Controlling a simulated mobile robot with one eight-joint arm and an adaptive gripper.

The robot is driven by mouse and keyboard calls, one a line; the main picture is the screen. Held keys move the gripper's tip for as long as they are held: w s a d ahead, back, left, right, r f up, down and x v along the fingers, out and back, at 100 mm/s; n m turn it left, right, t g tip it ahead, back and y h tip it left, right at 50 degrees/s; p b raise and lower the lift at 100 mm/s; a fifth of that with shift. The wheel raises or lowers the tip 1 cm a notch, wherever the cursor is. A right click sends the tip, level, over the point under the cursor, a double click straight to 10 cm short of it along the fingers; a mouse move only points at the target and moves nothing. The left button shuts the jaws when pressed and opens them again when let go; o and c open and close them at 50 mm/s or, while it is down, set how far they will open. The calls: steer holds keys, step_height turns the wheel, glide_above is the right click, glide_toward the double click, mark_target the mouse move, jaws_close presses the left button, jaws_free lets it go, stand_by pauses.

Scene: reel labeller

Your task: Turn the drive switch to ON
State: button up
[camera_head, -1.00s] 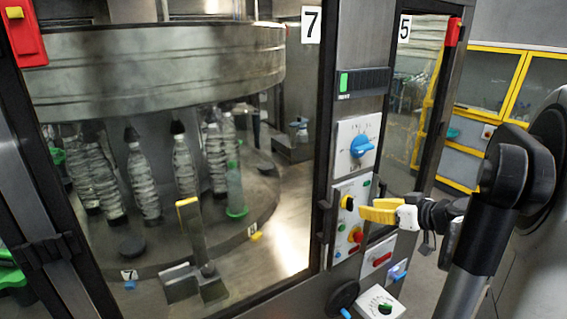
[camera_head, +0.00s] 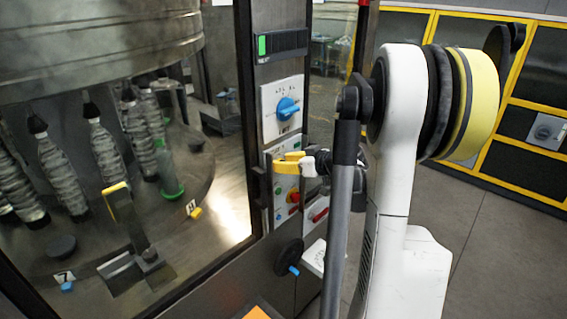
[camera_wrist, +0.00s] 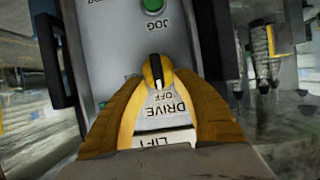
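The drive switch (camera_wrist: 157,70) is a small round knob, yellow and black, above the upside-down label DRIVE OFF in the wrist view. Its dark bar runs nearly up and down in that picture. My gripper (camera_wrist: 160,78) has yellow fingers that close in on both sides of the knob, and their tips appear to touch it. In the head view my gripper (camera_head: 280,164) is at the control panel (camera_head: 267,207) and hides the switch. A white LIFT label shows between the fingers in the wrist view.
A green JOG button (camera_wrist: 153,5) lies beyond the knob. In the head view, a blue dial (camera_head: 288,108) is above the gripper and a red stop button (camera_head: 293,196) below it. A black handwheel (camera_head: 288,257) stands lower. A glass door with bottles is at left.

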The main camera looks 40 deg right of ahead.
jaws_close()
steer(key=shift+d+f+m+t+y+b, duration=0.4)
steer(key=shift+m+y+b, duration=0.8)
steer(key=shift+m+b, duration=0.95)
steer(key=shift+d+f+m+t+y+b, duration=0.25)
steer(key=shift+m+t+y+b, duration=0.2)
steer(key=shift+m+y+b, duration=1.25)
steer(key=shift+d+f+m+t+y+b, duration=0.4)
steer(key=shift+m+y+b, duration=0.3)
steer(key=shift+m+b, duration=1.9)
steer(key=shift+r+m, duration=0.1)
steer(key=shift+m, duration=0.25)
